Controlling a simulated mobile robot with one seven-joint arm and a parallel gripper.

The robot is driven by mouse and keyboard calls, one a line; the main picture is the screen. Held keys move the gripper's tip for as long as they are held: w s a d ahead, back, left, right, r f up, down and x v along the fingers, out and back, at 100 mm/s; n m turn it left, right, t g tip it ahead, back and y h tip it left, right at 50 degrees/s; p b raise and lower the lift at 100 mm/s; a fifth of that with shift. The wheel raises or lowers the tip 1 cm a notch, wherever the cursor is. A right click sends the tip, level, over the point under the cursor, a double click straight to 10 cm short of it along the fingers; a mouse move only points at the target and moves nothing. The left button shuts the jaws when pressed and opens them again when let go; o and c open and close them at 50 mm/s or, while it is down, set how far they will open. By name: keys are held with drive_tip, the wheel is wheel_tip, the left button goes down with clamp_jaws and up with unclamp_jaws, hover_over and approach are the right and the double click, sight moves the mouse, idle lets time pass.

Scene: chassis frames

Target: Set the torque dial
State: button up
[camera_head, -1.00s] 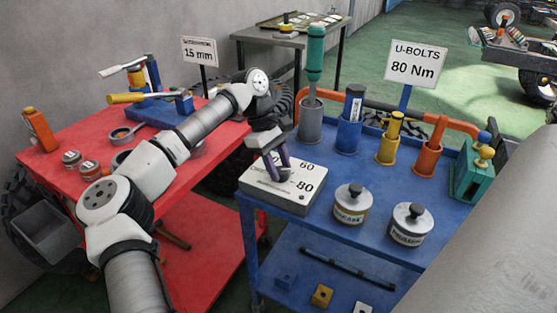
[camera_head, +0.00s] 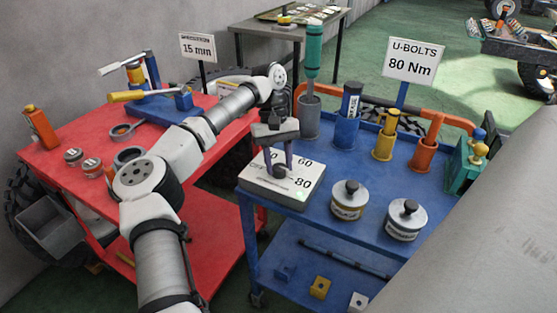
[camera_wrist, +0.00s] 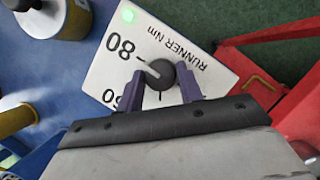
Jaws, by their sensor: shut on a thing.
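The torque dial box (camera_head: 255,180) is a pale block with a white top face on the near left corner of the blue cart. Its face shows 60 and 80, and a green light (camera_wrist: 128,14) glows at its corner in the wrist view. The dark round knob (camera_wrist: 161,74) has a pale pointer mark that points toward the 80. My gripper (camera_head: 279,170) is above the box with its purple fingers shut on the knob; the fingers (camera_wrist: 163,82) show on either side of it in the wrist view. The sign (camera_head: 412,60) reads U-BOLTS 80 Nm.
Two lidded tins (camera_head: 349,200) stand right of the box. Behind are several coloured holders, one with a green-handled tool (camera_head: 313,52). A red table (camera_head: 75,135) with tools and a 15 mm sign (camera_head: 197,47) is at left.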

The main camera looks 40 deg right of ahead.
drive_tip(key=shift+f, duration=0.1)
idle(0.3)
drive_tip(key=o, duration=1)
drive_tip(key=p+v, duration=0.3)
drive_tip(key=v, duration=1.1)
drive_tip(key=shift+p, duration=0.35)
drive_tip(key=shift+f, duration=0.1)
